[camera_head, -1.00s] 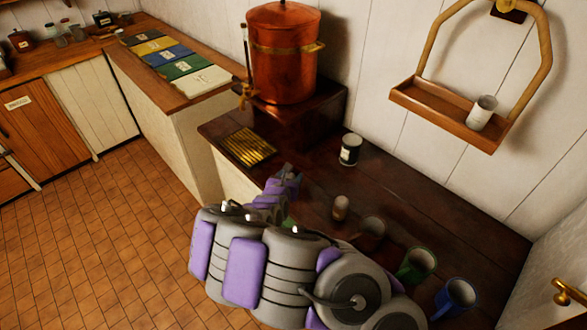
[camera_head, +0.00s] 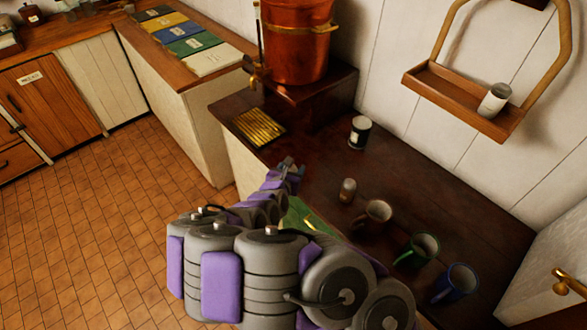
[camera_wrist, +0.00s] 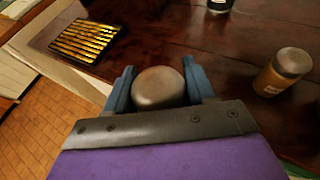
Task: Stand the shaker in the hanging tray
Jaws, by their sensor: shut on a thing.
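My gripper (camera_wrist: 160,88) is shut on a shaker with a rounded, dull metal top (camera_wrist: 160,86), seen from above in the wrist view. Its lower part is hidden, and I cannot tell whether it touches the counter. In the head view my gripper (camera_head: 291,170) is over the near edge of the dark counter, left of a second small metal-topped shaker (camera_head: 348,190). That one also shows in the wrist view (camera_wrist: 284,72), upright and apart from my fingers. The wooden hanging tray (camera_head: 450,98) is on the wall at upper right, with a pale, grey-topped container (camera_head: 494,100) at its right end.
Brown (camera_head: 373,215), green (camera_head: 418,250) and blue (camera_head: 456,284) mugs stand along the counter's right part. A dark tin (camera_head: 360,132) stands near the wall. A brass grate (camera_head: 260,126) and copper urn (camera_head: 296,45) are behind. Bare counter (camera_head: 430,185) lies below the tray.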

